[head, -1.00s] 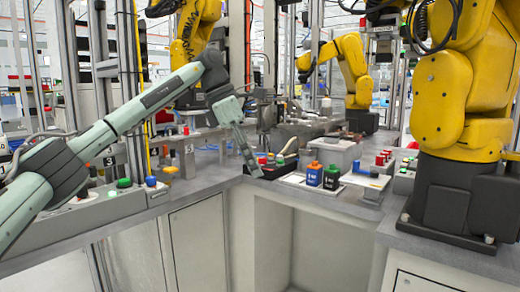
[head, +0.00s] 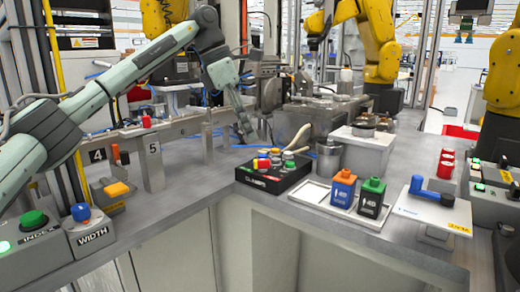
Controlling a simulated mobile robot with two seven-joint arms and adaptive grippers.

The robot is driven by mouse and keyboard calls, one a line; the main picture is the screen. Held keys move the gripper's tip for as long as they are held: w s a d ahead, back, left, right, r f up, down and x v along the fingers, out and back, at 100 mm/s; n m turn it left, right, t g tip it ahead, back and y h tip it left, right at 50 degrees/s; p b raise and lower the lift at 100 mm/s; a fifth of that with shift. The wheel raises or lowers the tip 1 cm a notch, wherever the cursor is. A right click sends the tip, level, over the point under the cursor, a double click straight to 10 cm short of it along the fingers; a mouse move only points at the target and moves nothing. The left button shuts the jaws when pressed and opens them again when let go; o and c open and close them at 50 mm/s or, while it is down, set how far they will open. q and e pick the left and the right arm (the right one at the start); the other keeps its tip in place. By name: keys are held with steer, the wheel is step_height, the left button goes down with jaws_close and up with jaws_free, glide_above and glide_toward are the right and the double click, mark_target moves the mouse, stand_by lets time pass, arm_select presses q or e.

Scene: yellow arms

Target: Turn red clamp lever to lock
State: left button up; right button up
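A pale curved handle (head: 297,139) rises behind the box. My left gripper (head: 248,138) points down just behind and left of the box, apparently apart from the red piece. Its fingers are too small and dark to tell open from shut. My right gripper is not in view.
A blue-handled lever (head: 432,192) is further right. INDEX and WIDTH button boxes (head: 93,236) are at left. Bare bench lies left of the box.

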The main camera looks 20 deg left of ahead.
mark_target(263, 160)
arm_select(q)
steer(key=x, duration=0.7)
steer(key=shift+s+d+f, duration=0.15)
jaws_close()
